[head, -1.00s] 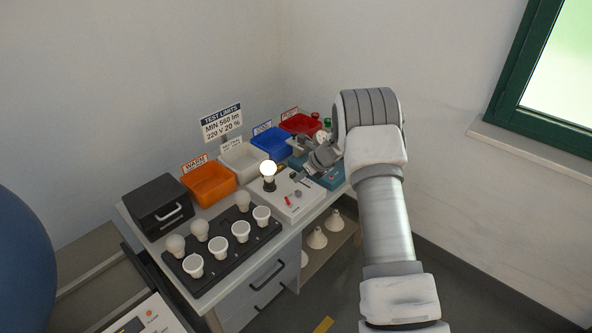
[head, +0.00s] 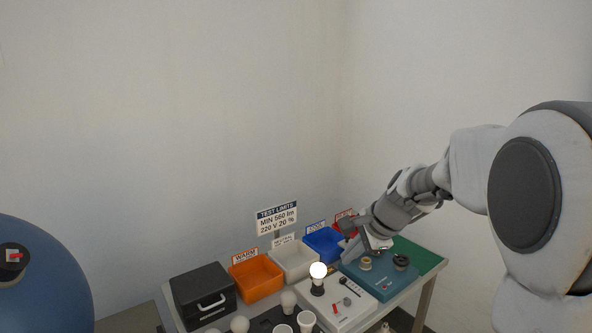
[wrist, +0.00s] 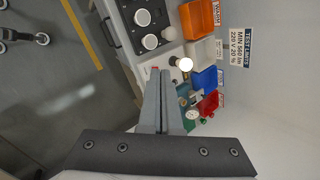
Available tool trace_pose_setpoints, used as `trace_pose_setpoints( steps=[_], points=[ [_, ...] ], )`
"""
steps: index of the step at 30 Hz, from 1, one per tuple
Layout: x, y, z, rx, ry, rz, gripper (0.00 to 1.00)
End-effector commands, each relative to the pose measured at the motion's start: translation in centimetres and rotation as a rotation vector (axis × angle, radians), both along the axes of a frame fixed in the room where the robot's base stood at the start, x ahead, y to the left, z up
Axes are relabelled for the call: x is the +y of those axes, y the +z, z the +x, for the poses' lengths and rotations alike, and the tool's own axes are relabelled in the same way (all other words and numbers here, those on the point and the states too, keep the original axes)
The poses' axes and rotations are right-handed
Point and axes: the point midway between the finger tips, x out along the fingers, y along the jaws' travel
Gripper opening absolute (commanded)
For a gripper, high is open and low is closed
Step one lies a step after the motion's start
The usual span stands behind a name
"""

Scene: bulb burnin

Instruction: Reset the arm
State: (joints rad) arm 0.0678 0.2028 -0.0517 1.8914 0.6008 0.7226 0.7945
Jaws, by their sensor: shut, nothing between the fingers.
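My arm reaches in from the right in the head view, and its gripper (head: 350,242) is above the bench near the blue bin. In the wrist view my gripper's two fingers (wrist: 162,78) lie together with nothing between them. A lit bulb (head: 318,270) stands upright in a socket on the white tester (head: 347,308), left of and below the gripper. The lit bulb (wrist: 183,63) also shows just beyond the fingertips in the wrist view. The fingers hide part of the tester there.
Orange (head: 257,280), white (head: 294,262), blue (head: 325,243) and red bins line the wall side; my gripper partly hides the red one. A black case (head: 203,294) stands left. A teal box (head: 383,280) is right of the tester. Several unlit bulbs stand in a black tray.

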Motion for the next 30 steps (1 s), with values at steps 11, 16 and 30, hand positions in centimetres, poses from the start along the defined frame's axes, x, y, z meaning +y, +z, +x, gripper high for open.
trace_pose_setpoints(
  steps=[11, 16, 30],
  points=[
    [0.5, 5.0, -12.9, -0.156, 0.487, -0.345, 0.0],
    [-0.1, 5.4, -18.5, -0.205, 0.697, -0.514, 0.0],
    [-2.3, 3.7, -28.0, -0.253, 1.081, -0.855, 0.0]
  ],
)
